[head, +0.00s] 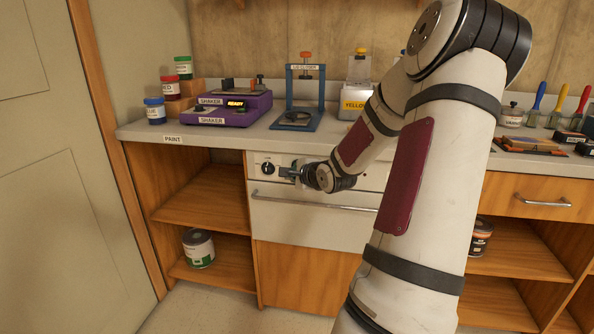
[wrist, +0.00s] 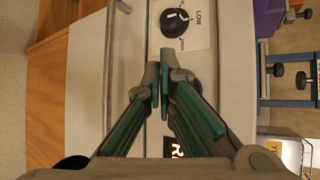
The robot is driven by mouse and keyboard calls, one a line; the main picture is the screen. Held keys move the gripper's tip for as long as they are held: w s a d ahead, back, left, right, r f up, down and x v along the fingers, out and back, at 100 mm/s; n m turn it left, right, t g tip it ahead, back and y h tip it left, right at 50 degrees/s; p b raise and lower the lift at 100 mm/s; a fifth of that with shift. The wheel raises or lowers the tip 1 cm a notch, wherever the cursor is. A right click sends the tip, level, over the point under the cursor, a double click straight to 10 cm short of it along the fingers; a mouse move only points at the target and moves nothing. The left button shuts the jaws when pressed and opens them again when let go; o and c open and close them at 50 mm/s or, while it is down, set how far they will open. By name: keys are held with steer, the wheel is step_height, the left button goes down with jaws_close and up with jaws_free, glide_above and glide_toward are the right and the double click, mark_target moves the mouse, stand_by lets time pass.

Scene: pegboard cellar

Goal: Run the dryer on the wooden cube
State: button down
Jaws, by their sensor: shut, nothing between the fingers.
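The dryer is a white unit under the counter, with a front door (head: 310,226) that looks shut and a metal bar handle (head: 315,204), which also shows in the wrist view (wrist: 109,70). Its black dial (head: 267,168) is on the panel at the upper left; in the wrist view the dial (wrist: 175,21) has a white pointer mark and the word LOW beside it. My gripper (head: 287,173) is shut and empty in front of the panel, just right of the dial. In the wrist view its fingertips (wrist: 163,80) are below the dial, apart from it. No wooden cube is visible.
A purple shaker (head: 228,108), a blue press-like stand (head: 297,120) and paint jars (head: 155,112) stand on the counter (head: 205,139) above. Open shelves (head: 205,195) hold a can (head: 198,249) at left. My arm hides much of the right side.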

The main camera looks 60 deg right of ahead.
steer(key=shift+w+d+p, duration=0.35)
steer(key=shift+d+p, duration=0.1)
steer(key=shift+d, duration=0.3)
steer(key=shift+w+d+p, duration=0.3)
steer(key=shift+d+p, duration=0.15)
steer(key=shift+d, duration=0.3)
steer(key=shift+w+d+p, duration=0.3)
steer(key=shift+d+p, duration=0.5)
steer(key=shift+p, duration=0.4)
stand_by(0.9)
stand_by(0.3)
steer(key=shift+s+a+p, duration=0.35)
steer(key=shift+a+p, duration=0.05)
steer(key=shift+a, duration=0.4)
steer(key=a, duration=0.1)
steer(key=s+a+p, duration=0.1)
steer(key=a, duration=0.1)
steer(key=s+a, duration=0.1)
steer(key=shift+a, duration=0.35)
